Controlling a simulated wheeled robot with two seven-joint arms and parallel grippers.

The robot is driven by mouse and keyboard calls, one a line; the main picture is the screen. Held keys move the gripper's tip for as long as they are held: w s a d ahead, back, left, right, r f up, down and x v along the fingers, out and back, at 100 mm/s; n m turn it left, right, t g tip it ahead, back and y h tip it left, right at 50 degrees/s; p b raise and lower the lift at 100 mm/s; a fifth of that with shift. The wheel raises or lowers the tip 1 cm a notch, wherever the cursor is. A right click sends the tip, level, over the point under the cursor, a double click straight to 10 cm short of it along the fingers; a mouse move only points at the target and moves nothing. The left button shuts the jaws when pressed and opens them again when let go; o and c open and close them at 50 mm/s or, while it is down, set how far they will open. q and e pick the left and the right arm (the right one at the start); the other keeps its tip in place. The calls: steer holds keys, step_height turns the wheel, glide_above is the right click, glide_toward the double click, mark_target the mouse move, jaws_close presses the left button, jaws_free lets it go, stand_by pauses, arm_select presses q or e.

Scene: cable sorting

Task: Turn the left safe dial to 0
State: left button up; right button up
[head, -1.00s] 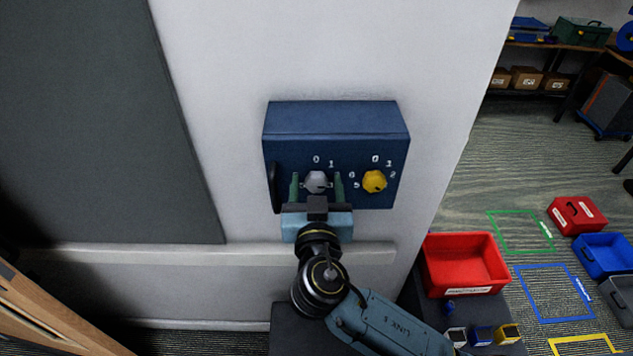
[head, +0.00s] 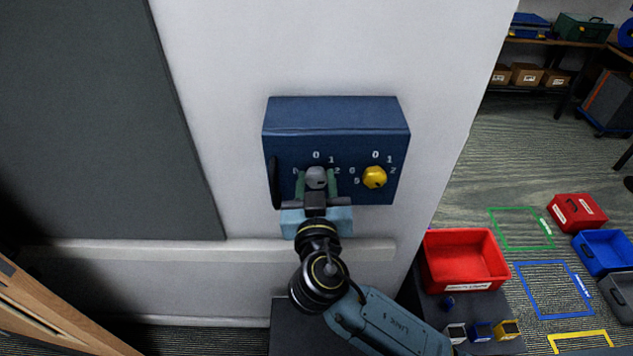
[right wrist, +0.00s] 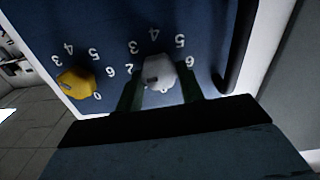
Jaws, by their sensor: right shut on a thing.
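The blue safe (head: 336,115) is fixed to the pale wall. Its left dial (head: 316,174) is a grey knob with numbers around it, and its right dial (head: 374,177) is a yellow knob. My right gripper (head: 316,184) has its green fingers shut on the sides of the left dial. The right wrist view shows the grey left dial (right wrist: 158,70) between the fingers, with the yellow right dial (right wrist: 75,83) apart to the left. The fingers hide some of the left dial's numbers, and I cannot tell exactly which number it points to. My left gripper is not in view.
A dark handle (head: 274,181) sticks out at the safe's left edge, near the gripper. A red bin (head: 466,284) and small coloured items stand at the lower right. A dark grey panel (head: 90,110) covers the wall at left. The wall above the safe is clear.

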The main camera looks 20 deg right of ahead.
steer(key=n, duration=0.4)
steer(key=shift+a, duration=0.1)
steer(key=n, duration=0.4)
steer(key=shift+n+p, duration=0.3)
steer(key=shift+p, duration=0.1)
steer(key=n, duration=0.3)
steer(key=shift+a+n, duration=0.1)
steer(key=shift+n, duration=0.2)
steer(key=shift+f+n+p, duration=0.15)
steer(key=shift+n+p, duration=0.2)
steer(key=shift+n, duration=1.95)
steer(key=o, duration=1)
